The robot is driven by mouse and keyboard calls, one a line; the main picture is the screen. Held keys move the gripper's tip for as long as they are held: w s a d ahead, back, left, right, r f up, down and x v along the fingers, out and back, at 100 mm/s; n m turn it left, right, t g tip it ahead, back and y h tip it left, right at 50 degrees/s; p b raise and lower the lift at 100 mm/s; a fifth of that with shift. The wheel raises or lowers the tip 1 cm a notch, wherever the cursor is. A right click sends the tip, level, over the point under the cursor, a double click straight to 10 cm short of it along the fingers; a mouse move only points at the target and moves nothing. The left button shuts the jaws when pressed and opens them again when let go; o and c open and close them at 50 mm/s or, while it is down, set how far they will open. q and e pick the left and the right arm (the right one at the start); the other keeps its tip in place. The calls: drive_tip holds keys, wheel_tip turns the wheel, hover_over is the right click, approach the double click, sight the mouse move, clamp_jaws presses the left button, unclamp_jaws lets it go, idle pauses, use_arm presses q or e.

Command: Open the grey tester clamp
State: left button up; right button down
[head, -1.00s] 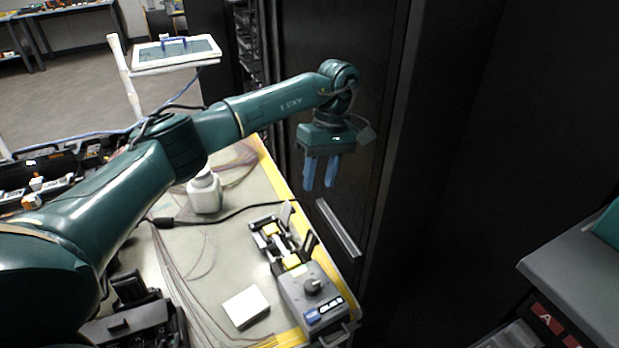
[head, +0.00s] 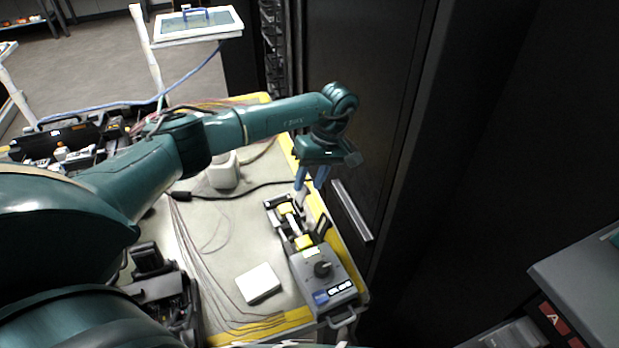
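The grey tester (head: 333,288), with a black dial and a blue label, sits at the right front corner of the bench. A clamp section with yellow blocks (head: 304,242) extends behind it. A dark flap (head: 321,226) stands up beside the near yellow block. The far end of the clamp section (head: 280,203) lies just below and left of my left gripper (head: 309,183). That gripper points down, its blue fingers apart with nothing seen between them. Its fingertips overlap the far end in the picture; I cannot tell whether they touch. My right gripper is not in view.
A white block (head: 258,283) lies left of the tester. A white bottle (head: 223,172) stands partly behind my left arm. A black cable (head: 240,193) and thin fibres cross the bench (head: 225,262). A dark cabinet (head: 375,130) rises close on the right.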

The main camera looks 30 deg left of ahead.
use_arm(q)
drive_tip(key=shift+f, duration=0.3)
drive_tip(key=shift+c, duration=0.4)
drive_tip(key=shift+s, duration=0.1)
clamp_jaws()
drive_tip(key=shift+s+a+r+t+h, duration=0.2)
drive_tip(key=shift+a+t+h, duration=0.1)
drive_tip(key=shift+t, duration=0.2)
drive_tip(key=shift+s+a+t+h+b, duration=0.3)
drive_tip(key=shift+s+t+h+b, duration=0.25)
drive_tip(key=shift+t, duration=0.35)
drive_tip(key=shift+s+r+t+h, duration=0.1)
drive_tip(key=shift+r+t+h, duration=0.05)
drive_tip(key=shift+t+h, duration=0.25)
